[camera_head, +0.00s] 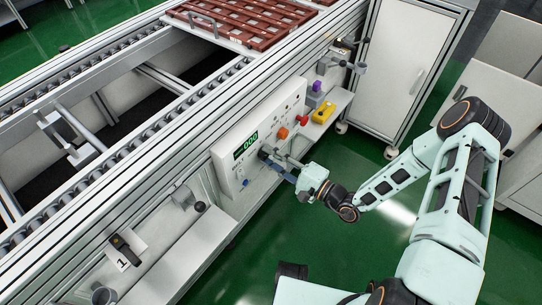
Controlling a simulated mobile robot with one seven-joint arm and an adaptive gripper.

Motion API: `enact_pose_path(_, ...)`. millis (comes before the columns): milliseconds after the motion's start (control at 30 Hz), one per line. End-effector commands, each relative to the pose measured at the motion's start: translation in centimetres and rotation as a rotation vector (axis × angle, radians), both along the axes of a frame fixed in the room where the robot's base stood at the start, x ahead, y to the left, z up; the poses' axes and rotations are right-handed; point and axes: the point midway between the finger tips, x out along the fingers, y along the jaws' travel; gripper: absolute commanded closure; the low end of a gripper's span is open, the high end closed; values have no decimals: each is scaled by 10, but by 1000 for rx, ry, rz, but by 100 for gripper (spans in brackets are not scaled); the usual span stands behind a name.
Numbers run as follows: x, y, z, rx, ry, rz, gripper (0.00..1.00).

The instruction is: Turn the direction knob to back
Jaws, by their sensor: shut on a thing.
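The white control panel (225,170) is on the side of the conveyor, with a green-lit display (246,145). My gripper (269,160) reaches the panel from the right, below the display. Its fingers are shut on a small dark knob (262,154), which seems to be the direction knob. The fingers hide most of it, so I cannot read its setting. An orange knob (283,133) is on the panel, up and right of my gripper. A small blue button (245,183) is at the lower left.
A white cabinet (405,65) stands behind. Green floor is free below the panel.

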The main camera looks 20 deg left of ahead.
Motion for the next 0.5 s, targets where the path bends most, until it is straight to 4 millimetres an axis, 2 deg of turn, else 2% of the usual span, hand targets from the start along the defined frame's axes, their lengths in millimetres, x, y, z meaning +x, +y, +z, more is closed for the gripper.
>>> enact_pose_path(500, 0, -1, -1, -20, -43, 0, 97)
